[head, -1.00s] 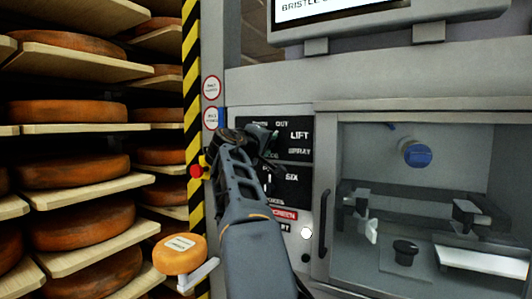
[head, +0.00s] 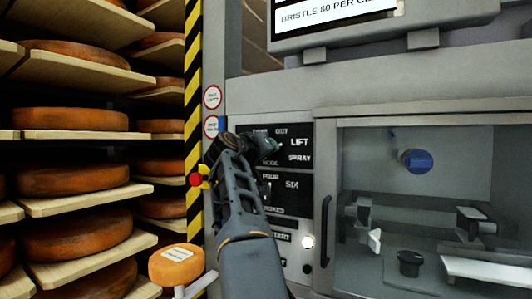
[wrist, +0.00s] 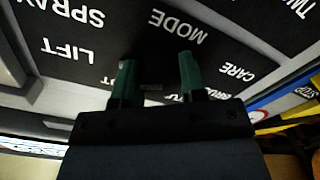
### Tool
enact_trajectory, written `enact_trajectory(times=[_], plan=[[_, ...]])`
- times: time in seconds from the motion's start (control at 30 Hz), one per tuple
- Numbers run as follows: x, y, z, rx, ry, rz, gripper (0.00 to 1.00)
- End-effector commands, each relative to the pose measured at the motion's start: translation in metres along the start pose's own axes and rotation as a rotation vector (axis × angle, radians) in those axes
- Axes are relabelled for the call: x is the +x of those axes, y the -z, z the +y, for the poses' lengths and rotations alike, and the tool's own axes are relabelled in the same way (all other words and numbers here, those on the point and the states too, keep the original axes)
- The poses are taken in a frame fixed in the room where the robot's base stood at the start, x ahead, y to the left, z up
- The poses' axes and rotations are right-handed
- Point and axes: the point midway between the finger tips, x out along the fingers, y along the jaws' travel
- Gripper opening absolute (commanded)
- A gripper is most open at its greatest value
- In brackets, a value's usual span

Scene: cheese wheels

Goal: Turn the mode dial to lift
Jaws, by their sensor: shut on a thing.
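The mode dial (wrist: 156,72) is a dark knob on a black panel (wrist: 235,45). It sits between the two green fingertips of my gripper (wrist: 158,78) in the wrist view, and the gripper is shut on it. The word MODE shows beside the dial, with LIFT and SPRAY to the left and CARE to the right, all upside down there. In the head view my gripper (head: 268,146) reaches the upper panel, left of the LIFT label (head: 299,142), and hides the dial. I cannot tell which label the dial points at.
A lower panel (head: 292,200) with FOUR and SIX labels lies below. A red button (head: 196,180) is left of my arm. A glazed cabinet (head: 420,215) with a handle (head: 325,230) stands right. Cheese wheels (head: 70,180) fill shelves at left.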

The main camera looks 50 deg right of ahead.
Motion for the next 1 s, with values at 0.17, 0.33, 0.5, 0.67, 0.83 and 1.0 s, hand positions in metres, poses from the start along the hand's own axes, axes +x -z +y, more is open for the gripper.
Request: enact_trajectory(times=[0.17,0.33,0.5,0.67,0.83,1.0], plan=[[0.0005,-0.0009,-0.0008,0.005,0.001,-0.003,0.15],[0.0004,-0.0009,-0.0008,0.005,0.001,-0.003,0.15],[0.0004,-0.0008,-0.0008,0.004,0.001,-0.003,0.46],[0.0002,-0.0005,-0.0005,0.004,0.0,-0.002,0.61],[0.0,-0.0002,-0.0003,0.004,0.0,-0.001,0.63],[-0.0049,-0.0002,-0.0006,0.005,0.001,0.001,0.63]])
